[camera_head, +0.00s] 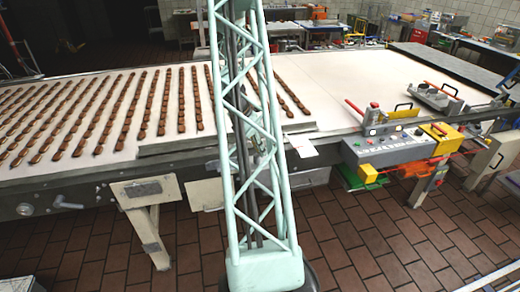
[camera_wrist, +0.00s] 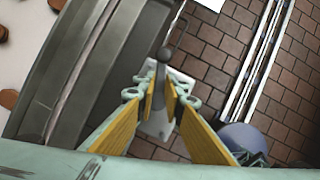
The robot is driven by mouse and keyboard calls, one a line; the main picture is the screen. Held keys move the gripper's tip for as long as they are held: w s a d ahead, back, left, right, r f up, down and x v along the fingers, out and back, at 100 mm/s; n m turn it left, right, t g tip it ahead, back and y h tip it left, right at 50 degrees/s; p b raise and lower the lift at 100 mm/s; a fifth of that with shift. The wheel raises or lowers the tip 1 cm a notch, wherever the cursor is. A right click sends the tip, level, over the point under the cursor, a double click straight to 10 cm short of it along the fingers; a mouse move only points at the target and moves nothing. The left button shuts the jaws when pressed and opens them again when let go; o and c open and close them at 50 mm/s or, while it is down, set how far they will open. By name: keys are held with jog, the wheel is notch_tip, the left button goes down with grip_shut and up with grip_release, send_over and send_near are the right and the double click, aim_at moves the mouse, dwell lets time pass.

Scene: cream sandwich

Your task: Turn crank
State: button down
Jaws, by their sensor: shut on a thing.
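In the wrist view, my gripper (camera_wrist: 161,82) has its two yellow-padded fingers closed on a dark grey crank handle (camera_wrist: 163,55). The handle's rounded end shows just beyond the fingertips. A pale grey plate (camera_wrist: 180,78) lies behind it, beside the dark edge of the conveyor. The rest of the crank is hidden by the fingers. In the head view, mint-green lattice parts of my own body cover the middle, and I cannot make out the gripper or the gripped handle clearly there.
A long pale conveyor (camera_head: 345,85) carries rows of brown biscuits (camera_head: 165,100) on its left part. A control box (camera_head: 390,146) with red and yellow parts stands at the right. A grey lever (camera_head: 62,203) sits on the left front side. Brown tiled floor (camera_head: 350,225) lies in front.

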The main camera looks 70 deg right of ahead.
jog(key=shift+r, duration=0.1)
dwell(0.3)
jog(key=c, duration=2.7)
grip_release()
jog(key=shift+r, duration=0.1)
jog(key=shift+v, duration=5.85)
jog(key=shift+w, duration=0.1)
